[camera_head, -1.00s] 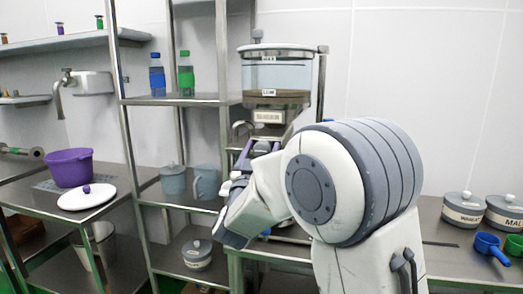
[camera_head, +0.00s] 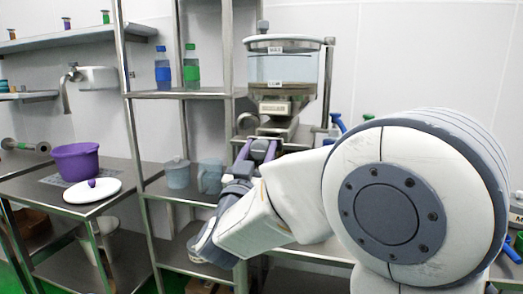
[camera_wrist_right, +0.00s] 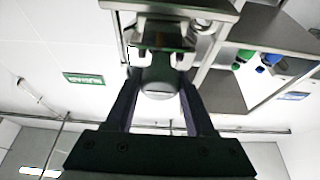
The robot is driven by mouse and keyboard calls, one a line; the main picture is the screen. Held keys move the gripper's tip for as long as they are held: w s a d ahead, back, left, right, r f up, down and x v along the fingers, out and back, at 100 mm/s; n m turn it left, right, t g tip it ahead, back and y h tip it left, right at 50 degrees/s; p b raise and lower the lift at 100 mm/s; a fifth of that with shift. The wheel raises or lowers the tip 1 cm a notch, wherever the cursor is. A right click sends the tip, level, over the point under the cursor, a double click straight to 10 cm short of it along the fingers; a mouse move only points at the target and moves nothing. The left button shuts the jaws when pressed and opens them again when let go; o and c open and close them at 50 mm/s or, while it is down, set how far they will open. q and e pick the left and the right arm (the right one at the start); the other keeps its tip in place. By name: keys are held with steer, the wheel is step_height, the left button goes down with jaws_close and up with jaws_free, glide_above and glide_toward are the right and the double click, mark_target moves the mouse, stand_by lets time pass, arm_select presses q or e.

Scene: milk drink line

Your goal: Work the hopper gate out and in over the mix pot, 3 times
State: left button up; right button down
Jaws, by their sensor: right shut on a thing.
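The clear hopper (camera_head: 283,75) stands at the back centre, with a grey outlet and gate part (camera_head: 278,128) below it. My right gripper (camera_head: 259,149), with purple fingers, is at the front of this outlet and shut. In the right wrist view its two dark fingers (camera_wrist_right: 158,82) close on a grey gate handle (camera_wrist_right: 158,72) under the hopper's metal underside. How far the gate is out is hard to tell. A purple pot (camera_head: 76,162) stands on the left bench; I cannot tell whether it is the mix pot. The area below the outlet is hidden by my right arm. My left gripper is out of view.
A white lid (camera_head: 90,191) with a purple knob lies in front of the purple pot. A metal rack (camera_head: 205,94) beside the hopper holds a blue bottle (camera_head: 163,72), a green bottle (camera_head: 191,70) and grey jugs (camera_head: 210,178). My right arm covers much of the right bench.

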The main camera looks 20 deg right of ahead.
steer(key=shift+a, duration=0.1)
steer(key=shift+c, duration=1.5)
jaws_free()
steer(key=shift+s, duration=0.15)
steer(key=b+v, duration=0.2)
steer(key=v, duration=0.8)
steer(key=shift+s+a, duration=0.15)
